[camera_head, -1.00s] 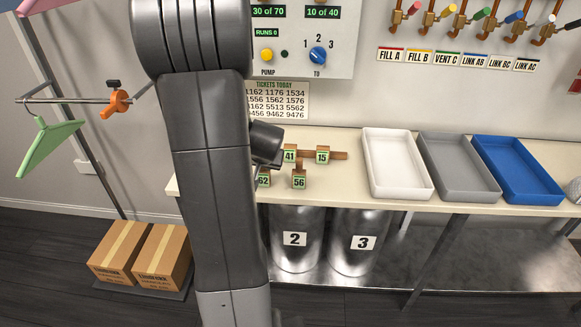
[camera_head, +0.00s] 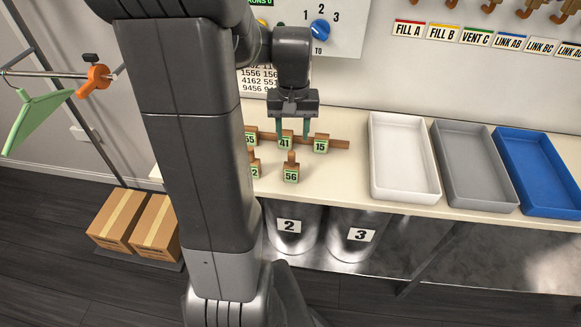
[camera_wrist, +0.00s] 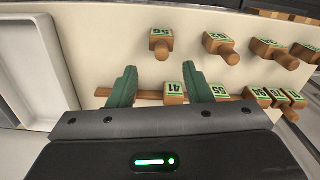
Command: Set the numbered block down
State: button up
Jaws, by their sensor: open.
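My gripper (camera_head: 291,128) is open above the row of numbered blocks on the cream bench. Block 41 (camera_head: 285,143) sits at a brown wooden bar, under and between my two green fingers. In the wrist view, block 41 (camera_wrist: 173,91) lies between the spread fingers, with a gap on the left side; contact on the right cannot be told. Block 55 (camera_wrist: 217,91) is just beside the right finger, partly hidden by it. Block 15 (camera_head: 320,145) is at the bar to the right, and block 56 (camera_head: 291,173) stands nearer the bench edge.
A white tray (camera_head: 374,160), a grey tray (camera_head: 440,165) and a blue tray (camera_head: 505,170) stand to the right on the bench. More blocks are close by in the wrist view, including block 62 (camera_wrist: 216,42). Metal bins (camera_head: 290,245) are below the bench.

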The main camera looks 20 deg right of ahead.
aim_at(291, 152)
jog(key=f, duration=0.9)
jog(key=shift+w+f, duration=0.2)
jog(key=shift+w, duration=0.2)
jog(key=shift+c, duration=0.5)
grip_shut()
